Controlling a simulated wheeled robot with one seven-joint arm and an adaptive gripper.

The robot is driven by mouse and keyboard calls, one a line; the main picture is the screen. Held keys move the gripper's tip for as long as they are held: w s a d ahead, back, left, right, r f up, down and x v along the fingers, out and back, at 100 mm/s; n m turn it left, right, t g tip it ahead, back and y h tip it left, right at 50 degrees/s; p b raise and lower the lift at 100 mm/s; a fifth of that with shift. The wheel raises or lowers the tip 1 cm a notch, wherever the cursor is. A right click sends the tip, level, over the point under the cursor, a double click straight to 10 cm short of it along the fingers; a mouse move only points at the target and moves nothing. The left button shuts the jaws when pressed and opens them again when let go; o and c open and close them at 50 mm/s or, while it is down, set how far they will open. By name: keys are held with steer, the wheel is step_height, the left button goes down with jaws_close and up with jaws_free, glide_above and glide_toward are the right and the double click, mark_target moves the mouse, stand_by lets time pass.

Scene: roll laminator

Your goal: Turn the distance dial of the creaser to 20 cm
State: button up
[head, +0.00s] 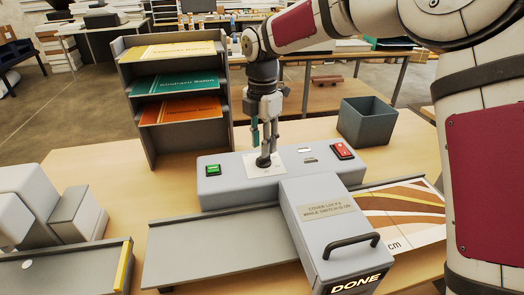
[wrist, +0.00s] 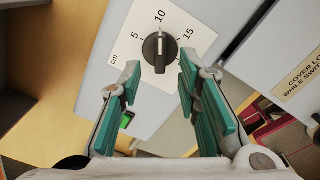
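The creaser's grey body (head: 225,185) stands on the table. Its black distance dial (head: 264,161) sits on a white scale plate, and the wrist view shows the dial (wrist: 160,48) from above. The plate reads cm, 5, 10 and 15. The dial's white pointer line points up toward 10. No 20 mark is visible; the right finger covers part of the plate's edge. My gripper (head: 265,146) is above the dial, pointing down.
A green switch (head: 213,170) and a red switch (head: 342,151) flank the dial. A grey cover (head: 325,215) with a black handle projects forward. A paper shelf (head: 135,95) stands behind left, an open grey bin (head: 367,122) behind right.

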steer(key=shift+f, duration=1.75)
jaws_close()
